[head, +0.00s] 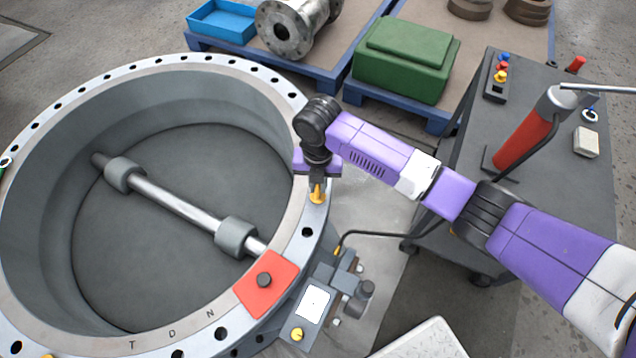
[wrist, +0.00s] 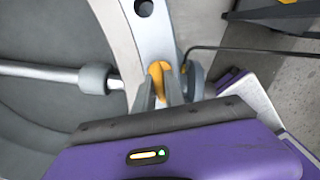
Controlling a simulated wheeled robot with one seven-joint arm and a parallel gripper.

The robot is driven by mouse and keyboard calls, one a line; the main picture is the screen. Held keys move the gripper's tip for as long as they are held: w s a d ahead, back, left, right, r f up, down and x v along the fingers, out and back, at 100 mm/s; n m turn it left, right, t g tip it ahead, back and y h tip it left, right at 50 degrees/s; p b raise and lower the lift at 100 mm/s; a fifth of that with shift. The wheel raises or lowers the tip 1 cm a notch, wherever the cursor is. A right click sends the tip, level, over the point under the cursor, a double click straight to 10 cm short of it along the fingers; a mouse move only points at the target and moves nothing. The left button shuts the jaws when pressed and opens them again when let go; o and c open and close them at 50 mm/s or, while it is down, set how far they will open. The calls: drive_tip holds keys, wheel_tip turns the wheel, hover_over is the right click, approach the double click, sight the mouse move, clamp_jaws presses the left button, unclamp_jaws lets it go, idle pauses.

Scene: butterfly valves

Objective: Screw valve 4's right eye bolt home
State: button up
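A large grey butterfly valve (head: 60,108) lies flat at the left, its bolt-holed flange facing up. No number reads on it. A yellow eye bolt (head: 317,194) stands on the right side of the flange. My gripper (head: 317,181) points down onto it from above. In the wrist view the yellow eye (wrist: 157,72) sits between the two grey fingertips of my gripper (wrist: 159,88), which look closed against it. The fingers hide part of the eye. The bolt's shank and seat are hidden, so I cannot tell how deep it sits.
A red plate (head: 265,284) and a gearbox-like actuator (head: 330,290) sit at the flange's near right. A dark cart (head: 560,180) with a red cylinder (head: 522,138) stands at the right. A green box (head: 405,58) and blue tray (head: 222,20) lie behind.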

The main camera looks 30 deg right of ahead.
clamp_jaws()
drive_tip(key=shift+m+p, duration=0.3)
